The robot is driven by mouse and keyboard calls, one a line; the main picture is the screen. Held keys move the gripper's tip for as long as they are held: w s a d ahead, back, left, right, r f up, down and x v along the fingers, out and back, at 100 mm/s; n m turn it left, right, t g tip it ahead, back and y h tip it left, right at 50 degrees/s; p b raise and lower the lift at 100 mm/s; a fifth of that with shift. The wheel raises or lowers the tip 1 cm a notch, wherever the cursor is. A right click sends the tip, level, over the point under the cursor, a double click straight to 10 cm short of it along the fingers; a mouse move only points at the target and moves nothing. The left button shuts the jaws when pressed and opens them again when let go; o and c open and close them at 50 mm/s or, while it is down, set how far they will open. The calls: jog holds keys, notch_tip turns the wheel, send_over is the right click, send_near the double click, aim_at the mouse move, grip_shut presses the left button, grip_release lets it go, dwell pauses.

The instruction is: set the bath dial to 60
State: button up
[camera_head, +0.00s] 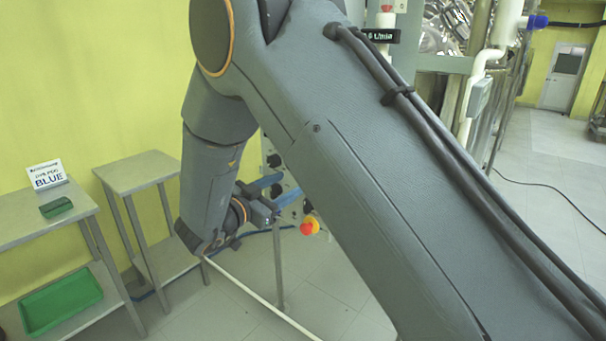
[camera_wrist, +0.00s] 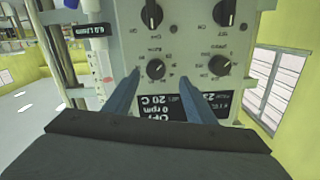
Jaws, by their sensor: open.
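The control panel (camera_wrist: 190,45) fills the upper middle of the wrist view and appears upside down. It carries several black dials; the lower two are a left dial (camera_wrist: 155,68) and a right dial (camera_wrist: 224,66). Their labels are too small to tell which is the bath dial. My gripper (camera_wrist: 159,77) is open, its blue fingers on either side of the left dial; contact cannot be told. A dark display (camera_wrist: 160,104) shows between the fingers, reading OFF, 0 rpm and 20 C. In the head view my gripper (camera_head: 277,191) is at the panel, partly behind my arm.
A second display (camera_wrist: 217,103) is partly hidden by the right finger. A red and yellow stop button (camera_head: 309,228) sits low on the panel. Two metal side tables stand at left, with a green tray (camera_head: 62,298) on one lower shelf. A cable crosses the right floor.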

jog(key=w+d+h+p, duration=0.1)
jog(key=w+d, duration=0.3)
jog(key=w, duration=0.1)
jog(key=shift+d+m+p, duration=0.3)
jog(key=shift+d+p, duration=0.1)
jog(key=shift+c, duration=0.5)
jog(key=c, duration=1)
jog(key=shift+o, duration=0.2)
